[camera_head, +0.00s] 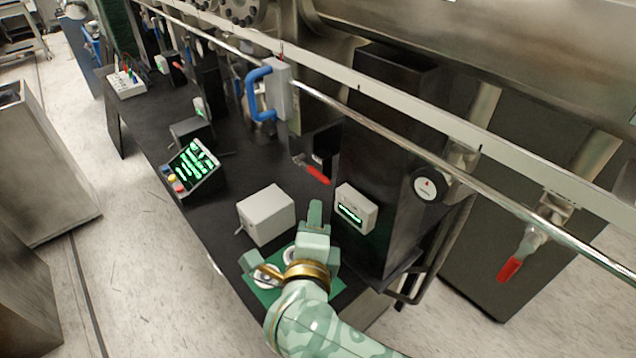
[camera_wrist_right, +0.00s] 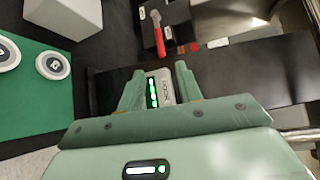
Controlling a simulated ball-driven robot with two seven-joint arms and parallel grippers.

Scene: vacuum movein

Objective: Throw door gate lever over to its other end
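Two red-handled levers show, and I cannot tell from any label which is the door gate lever. One red lever (camera_head: 318,174) sits on a small fitting over the black bench, left of the white display box; it also shows at the top of the right wrist view (camera_wrist_right: 168,33). The other red handle (camera_head: 510,268) hangs from a valve under the rail at right. My right gripper (camera_head: 283,231) is low over the bench's front part, apart from both levers. In the wrist view its fingers (camera_wrist_right: 160,68) are spread with nothing held. My left gripper is out of view.
A display box (camera_head: 356,208) stands beside a tall black column (camera_head: 385,140). A grey box (camera_head: 266,215) and a green mat (camera_head: 262,293) with round buttons lie near the gripper. A blue handle (camera_head: 262,95) and a long metal rail (camera_head: 400,140) are above the bench.

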